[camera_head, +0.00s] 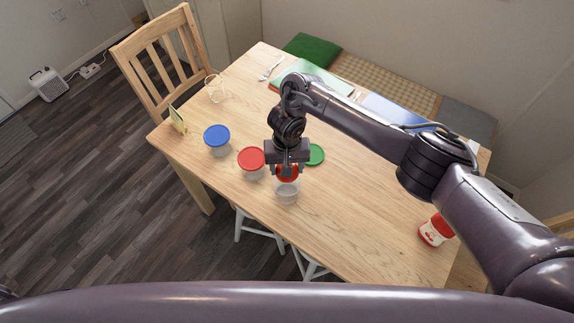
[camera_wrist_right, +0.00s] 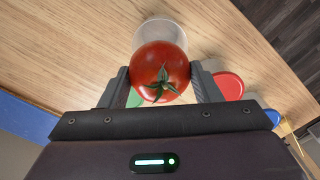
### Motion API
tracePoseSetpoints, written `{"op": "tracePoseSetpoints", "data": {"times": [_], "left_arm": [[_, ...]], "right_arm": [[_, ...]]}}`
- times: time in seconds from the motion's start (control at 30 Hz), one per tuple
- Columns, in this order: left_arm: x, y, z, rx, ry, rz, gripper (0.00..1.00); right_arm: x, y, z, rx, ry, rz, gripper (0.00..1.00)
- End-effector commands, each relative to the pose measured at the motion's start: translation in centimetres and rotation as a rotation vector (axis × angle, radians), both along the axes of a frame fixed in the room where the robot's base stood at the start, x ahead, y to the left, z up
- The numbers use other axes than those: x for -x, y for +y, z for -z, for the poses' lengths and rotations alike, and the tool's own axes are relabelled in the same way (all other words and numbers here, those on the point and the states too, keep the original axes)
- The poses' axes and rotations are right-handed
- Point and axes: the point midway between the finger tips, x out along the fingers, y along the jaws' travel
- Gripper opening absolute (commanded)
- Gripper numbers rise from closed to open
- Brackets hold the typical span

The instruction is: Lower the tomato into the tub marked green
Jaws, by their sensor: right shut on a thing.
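My right gripper (camera_head: 287,171) is shut on a red tomato (camera_head: 288,173), which also shows between the fingers in the right wrist view (camera_wrist_right: 160,68). An open clear tub (camera_head: 287,194) stands on the table just below the tomato; its pale rim shows beyond the tomato in the right wrist view (camera_wrist_right: 166,27). I cannot see a mark on this tub. A green lid (camera_head: 316,155) is on the table close to it, partly behind the gripper, and appears to lie flat. My left gripper is not in view.
Tubs with a red lid (camera_head: 251,158) and a blue lid (camera_head: 217,135) stand left of the gripper. A red-and-white jar (camera_head: 435,231) stands at the right. The table's front middle is clear.

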Motion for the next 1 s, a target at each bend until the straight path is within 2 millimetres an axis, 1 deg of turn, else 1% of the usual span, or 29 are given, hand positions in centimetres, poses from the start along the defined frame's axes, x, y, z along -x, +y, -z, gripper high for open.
{"op": "tracePoseSetpoints", "data": {"times": [0.17,1.0], "left_arm": [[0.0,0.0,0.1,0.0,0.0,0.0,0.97],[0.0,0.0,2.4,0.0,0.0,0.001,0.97]], "right_arm": [[0.0,0.0,0.1,0.0,0.0,0.0,0.33],[0.0,0.0,4.3,0.0,0.001,0.0,0.33]]}}
